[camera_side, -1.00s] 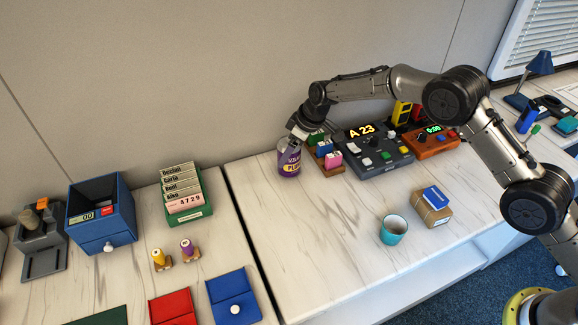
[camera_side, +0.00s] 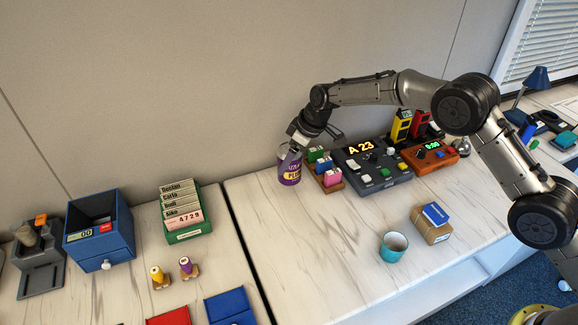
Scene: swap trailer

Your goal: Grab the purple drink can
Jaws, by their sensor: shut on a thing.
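The purple drink can (camera_side: 288,170) with a yellow label band stands upright at the back of the right table, near the wall. My gripper (camera_side: 292,149) reaches down to the can's top from the upper right. It is shut on the can at its upper rim. The fingers are small in this view and partly hide the top of the can. I cannot tell whether the can's base touches the table.
Right beside the can is a wooden rack (camera_side: 326,176) with small coloured blocks, then a grey console (camera_side: 372,165) reading A 23. A teal cup (camera_side: 393,246) and a cardboard box (camera_side: 431,225) stand nearer the front. The table's front left is clear.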

